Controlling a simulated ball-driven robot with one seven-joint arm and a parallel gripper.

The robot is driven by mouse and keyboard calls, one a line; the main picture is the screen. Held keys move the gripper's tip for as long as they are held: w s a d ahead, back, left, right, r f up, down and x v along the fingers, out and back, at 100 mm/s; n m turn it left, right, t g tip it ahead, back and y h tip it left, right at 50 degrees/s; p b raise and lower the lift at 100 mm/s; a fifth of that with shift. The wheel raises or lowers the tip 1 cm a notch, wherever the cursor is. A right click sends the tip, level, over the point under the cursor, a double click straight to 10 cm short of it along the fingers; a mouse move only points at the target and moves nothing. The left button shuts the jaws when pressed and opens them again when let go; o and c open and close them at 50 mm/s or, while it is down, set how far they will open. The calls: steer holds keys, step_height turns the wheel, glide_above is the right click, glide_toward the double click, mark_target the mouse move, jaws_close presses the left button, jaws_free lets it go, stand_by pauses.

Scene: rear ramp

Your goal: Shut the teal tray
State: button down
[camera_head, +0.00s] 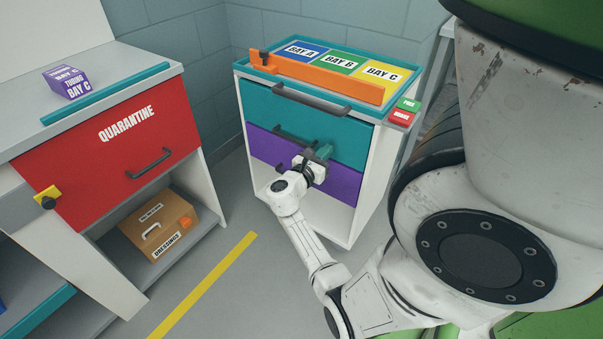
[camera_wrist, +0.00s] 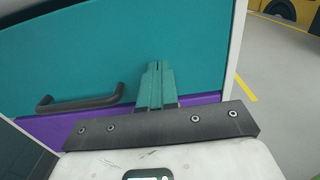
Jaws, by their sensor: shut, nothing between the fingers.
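The cabinet's teal tray front (camera_head: 345,138) is the upper panel, above a purple drawer front (camera_head: 343,184). It looks about level with the purple one; I see no clear gap. Its dark handle (camera_wrist: 80,103) is low on the teal panel, left of my fingers in the wrist view. My gripper (camera_head: 320,152), with teal fingers, is shut and empty before the lower teal front. In the wrist view the fingertips (camera_wrist: 157,66) overlap the teal panel (camera_wrist: 195,40); I cannot tell if they touch it.
On the cabinet top, an orange bar (camera_head: 320,78) lies before the labelled bays (camera_head: 337,60). A dark rail (camera_head: 310,101) juts out above the teal front. A red QUARANTINE drawer (camera_head: 110,150) stands left, with a brown case (camera_head: 160,225) below. Grey floor (camera_head: 240,280) is clear between.

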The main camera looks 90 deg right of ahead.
steer(key=v, duration=0.9)
steer(key=shift+p, duration=0.45)
steer(key=w+a+r+m+t+y+p, duration=0.1)
steer(key=w+a+m+t+y+p, duration=0.1)
steer(key=a, duration=0.9)
steer(key=w+a+r+m+t+y+p, duration=0.2)
steer(key=a+m+t+y+p, duration=0.2)
steer(key=a+y, duration=0.4)
steer(key=w+a+r+m+t+y+p, duration=0.1)
steer(key=a+m+t+y+p, duration=0.3)
steer(key=a, duration=1.2)
steer(key=shift+w+r+m+y+p, duration=0.35)
steer(key=shift+w+m+y+p, duration=0.2)
steer(key=shift+w+m, duration=0.4)
steer(key=shift+s+a, duration=0.1)
